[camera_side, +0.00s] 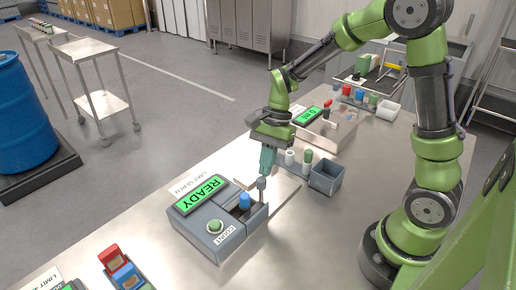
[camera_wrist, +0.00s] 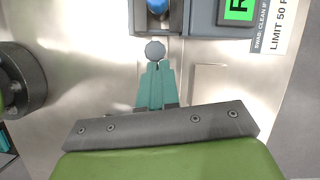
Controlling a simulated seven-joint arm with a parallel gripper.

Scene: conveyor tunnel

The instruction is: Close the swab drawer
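The grey swab reader (camera_side: 215,222) has a lit green READY display and a green button. Its swab drawer (camera_side: 257,217) stands open at the right side, with a blue-capped swab vial (camera_side: 245,201) upright in it. The blue cap (camera_wrist: 157,6) also shows at the top of the wrist view, in the drawer (camera_wrist: 175,20). My gripper (camera_side: 264,172) points down at the drawer's outer end. Its teal fingers (camera_wrist: 155,66) are together, with their tips right at a round grey knob (camera_wrist: 155,50). Whether they touch or pinch the knob is unclear.
A blue-grey open bin (camera_side: 326,177) and several small bottles (camera_side: 308,157) stand behind my gripper. A second device with a green display (camera_side: 307,117) is farther back. The bench right of the drawer is clear.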

